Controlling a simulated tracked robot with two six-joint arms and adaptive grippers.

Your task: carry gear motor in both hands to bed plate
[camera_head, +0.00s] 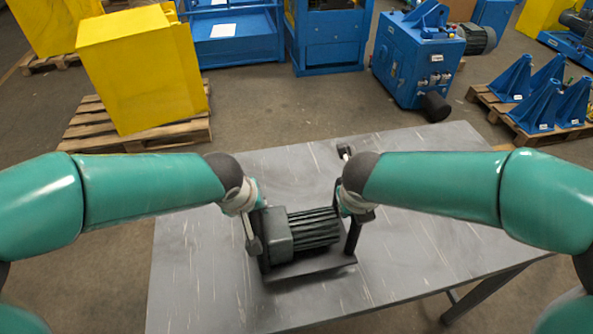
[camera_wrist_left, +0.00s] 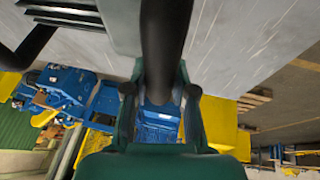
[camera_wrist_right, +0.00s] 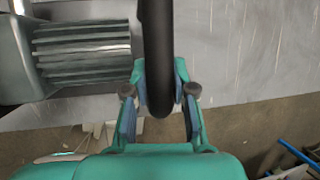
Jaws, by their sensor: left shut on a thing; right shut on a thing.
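The gear motor (camera_head: 314,227) is a dark grey-green finned motor with a boxy gearbox on a flat dark base with an upright handle at each end. It is upright over the grey table. I cannot tell whether its base touches the tabletop. My left gripper (camera_head: 250,212) is shut on the left handle, and the dark bar passes between its fingers in the left wrist view (camera_wrist_left: 160,95). My right gripper (camera_head: 352,208) is shut on the right handle. The right wrist view shows the finned motor (camera_wrist_right: 82,52) beside that bar. I cannot pick out a separate bed plate.
The scratched grey table (camera_head: 200,270) has bare room around the motor. A small dark and white item (camera_head: 344,151) is behind the right gripper. Beyond the table are a yellow block (camera_head: 140,70) on a pallet, a blue machine (camera_head: 415,62) and blue brackets (camera_head: 540,95).

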